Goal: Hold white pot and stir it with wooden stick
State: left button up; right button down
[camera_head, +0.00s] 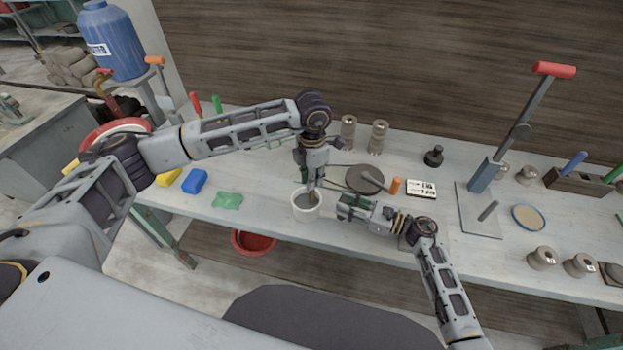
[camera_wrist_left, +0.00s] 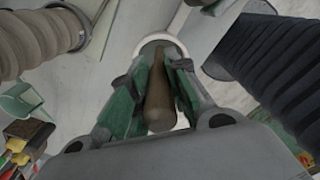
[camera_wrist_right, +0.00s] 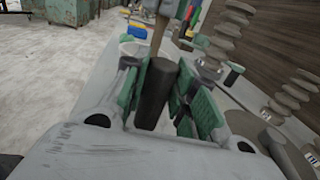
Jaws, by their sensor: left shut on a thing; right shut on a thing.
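The white pot (camera_head: 305,214) stands upright near the table's front edge, its grey inside showing. My left gripper (camera_head: 313,183) points down over it, shut on the wooden stick (camera_wrist_left: 160,95). The stick's lower end goes into the pot; its tip is hidden. The stick also shows upright in the right wrist view (camera_wrist_right: 158,36). My right gripper (camera_head: 345,208) is low, just right of the pot, shut on a dark round handle (camera_wrist_right: 156,95) that points toward the pot. The join of handle and pot is hidden.
A dark disc (camera_head: 365,180), an orange-handled tool (camera_head: 396,185) and a white card (camera_head: 421,188) lie right of the pot. A green cloth (camera_head: 228,200) and a blue block (camera_head: 194,181) lie left. A red bucket (camera_head: 252,242) is below the front edge.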

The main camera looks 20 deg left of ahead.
pick_arm(q)
jog(key=shift+w+a, duration=0.4)
jog(key=shift+a, duration=0.45)
jog(key=shift+s+a, duration=0.45)
jog(key=shift+a, duration=0.3)
jog(key=shift+s, duration=0.1)
jog(key=shift+s, duration=0.8)
jog(key=shift+d, duration=0.15)
